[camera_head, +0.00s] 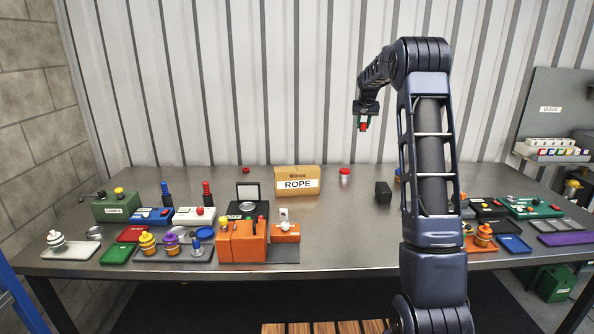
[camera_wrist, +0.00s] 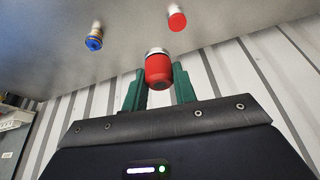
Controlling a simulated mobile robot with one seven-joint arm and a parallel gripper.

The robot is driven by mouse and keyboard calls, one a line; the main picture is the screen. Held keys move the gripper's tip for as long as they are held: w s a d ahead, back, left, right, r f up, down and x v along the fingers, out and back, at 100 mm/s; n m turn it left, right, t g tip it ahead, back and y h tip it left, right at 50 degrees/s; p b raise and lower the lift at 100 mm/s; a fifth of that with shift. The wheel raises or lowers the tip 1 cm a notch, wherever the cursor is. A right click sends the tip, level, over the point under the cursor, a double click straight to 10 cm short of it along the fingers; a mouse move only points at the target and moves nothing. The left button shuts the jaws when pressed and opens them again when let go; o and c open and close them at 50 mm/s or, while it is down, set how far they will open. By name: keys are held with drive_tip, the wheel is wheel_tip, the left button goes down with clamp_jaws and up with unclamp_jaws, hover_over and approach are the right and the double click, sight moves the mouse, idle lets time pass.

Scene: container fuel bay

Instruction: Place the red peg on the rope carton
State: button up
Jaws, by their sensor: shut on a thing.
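The red peg (camera_head: 363,127) is held in my gripper (camera_head: 364,117), high above the table's back edge and well clear of it. In the wrist view the peg (camera_wrist: 158,70) shows a red body with a silver end between the green fingers of my gripper (camera_wrist: 158,84). My gripper is shut on it. The rope carton (camera_head: 297,171) is a tan box with a white "ROPE" label, standing upright at the back middle of the table. My gripper is to the right of the carton and above it.
A red-capped jar (camera_head: 345,173) stands just right of the carton, with a black cube (camera_head: 383,192) further right. A small red item (camera_head: 246,170) lies left of it. An orange box (camera_head: 243,240) and several containers crowd the left front. The table's middle is clear.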

drive_tip(key=a+r+n+y, duration=0.1)
drive_tip(key=a+r+n, duration=0.15)
drive_tip(key=a, duration=1.35)
drive_tip(key=n, duration=0.2)
hover_over(296, 167)
drive_tip(key=s, duration=0.2)
drive_tip(key=shift+y, duration=0.4)
drive_tip(key=f, duration=1.9)
drive_tip(key=shift+w+d, duration=0.2)
drive_tip(key=o, duration=1)
drive_tip(key=shift+f, duration=0.1)
drive_tip(key=shift+c, duration=0.2)
